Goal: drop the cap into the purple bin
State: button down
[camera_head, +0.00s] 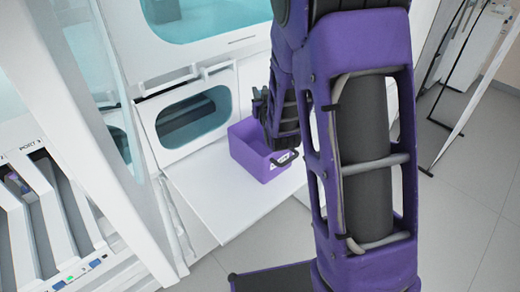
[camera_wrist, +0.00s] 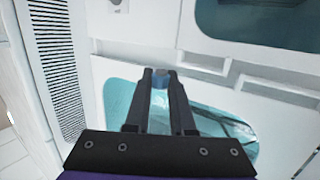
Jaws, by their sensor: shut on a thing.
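The purple bin (camera_head: 245,158) is an open box on a white ledge in the middle of the head view. A black loop and a white patch show at its right side. It does not show in the wrist view. My gripper (camera_wrist: 160,76) is shut on a small blue cap (camera_wrist: 159,88), held between the fingertips in the wrist view. In the head view, my gripper (camera_head: 258,98) is a small dark shape above the bin, partly hidden by my arm. I cannot make out the cap there.
A white cabinet panel with a teal window (camera_head: 193,118) stands behind the bin. The white ledge (camera_head: 205,190) is bare left of the bin. A slotted white rack (camera_head: 45,215) stands at far left. Grey floor (camera_head: 475,215) is open at right.

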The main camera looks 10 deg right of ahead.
aim_at(248, 146)
dwell(0.3)
jog(key=s+f, duration=0.3)
jog(key=f, duration=0.3)
jog(key=s+f, duration=0.3)
jog(key=f, duration=0.4)
jog(key=shift+s+f, duration=0.15)
jog(key=shift+s, duration=0.1)
